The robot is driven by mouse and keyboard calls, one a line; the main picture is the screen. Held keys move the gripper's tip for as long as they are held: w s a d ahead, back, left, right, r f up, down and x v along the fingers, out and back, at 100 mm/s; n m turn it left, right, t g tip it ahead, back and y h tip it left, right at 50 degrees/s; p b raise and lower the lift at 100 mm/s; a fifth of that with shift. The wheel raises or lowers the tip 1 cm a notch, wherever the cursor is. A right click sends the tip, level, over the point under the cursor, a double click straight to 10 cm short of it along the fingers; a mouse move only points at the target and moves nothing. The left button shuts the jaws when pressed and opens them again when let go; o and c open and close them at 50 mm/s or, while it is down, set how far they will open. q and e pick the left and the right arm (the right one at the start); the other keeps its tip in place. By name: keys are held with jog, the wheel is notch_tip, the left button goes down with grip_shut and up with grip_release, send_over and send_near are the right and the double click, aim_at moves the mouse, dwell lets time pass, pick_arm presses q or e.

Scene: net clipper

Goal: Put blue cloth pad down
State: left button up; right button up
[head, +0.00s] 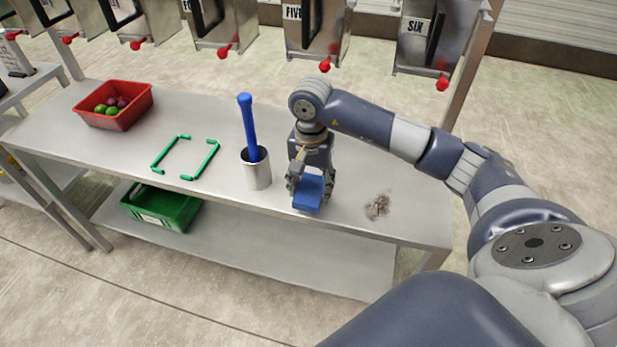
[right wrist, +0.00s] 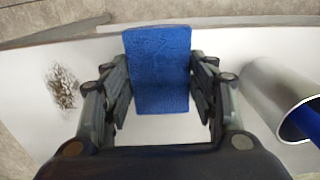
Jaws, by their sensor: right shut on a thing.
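The blue cloth pad (head: 308,192) is between the fingers of my right gripper (head: 311,183), over the front part of the metal table (head: 225,183). In the right wrist view the pad (right wrist: 160,70) is a textured blue block with a finger of my right gripper (right wrist: 160,90) on each side. The gripper is shut on it. I cannot tell whether the pad's underside touches the table. My left gripper is not in view.
A metal cup (head: 257,172) with a blue-handled tool (head: 248,125) stands just left of the gripper. A brown dirt patch (head: 378,207) lies to the right. Green corner brackets (head: 208,160) and a red crate (head: 140,101) of fruit are further left. A green crate (head: 170,215) sits below.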

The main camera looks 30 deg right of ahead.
aim_at(309, 174)
jog(key=shift+w+d, duration=0.35)
jog(key=shift+w, duration=0.3)
jog(key=shift+w+d, duration=0.35)
jog(key=shift+w, duration=0.25)
jog(key=shift+w+d+f+p, duration=0.15)
jog(key=shift+w+d+p, duration=0.15)
jog(key=shift+w, duration=0.3)
jog(key=shift+w+d+f, duration=0.15)
jog(key=shift+d+f, duration=0.05)
notch_tip(309, 174, down, 3)
jog(key=shift+r+p, duration=0.2)
jog(key=shift+p, duration=0.5)
jog(key=shift+f, duration=0.3)
jog(key=shift+f+b, duration=0.2)
jog(key=shift+b, duration=0.15)
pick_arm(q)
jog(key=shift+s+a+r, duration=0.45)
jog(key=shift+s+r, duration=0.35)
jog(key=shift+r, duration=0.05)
pick_arm(e)
jog(key=o, duration=1)
jog(key=shift+c, duration=0.2)
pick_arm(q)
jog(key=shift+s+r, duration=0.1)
pick_arm(e)
jog(key=shift+r, duration=0.15)
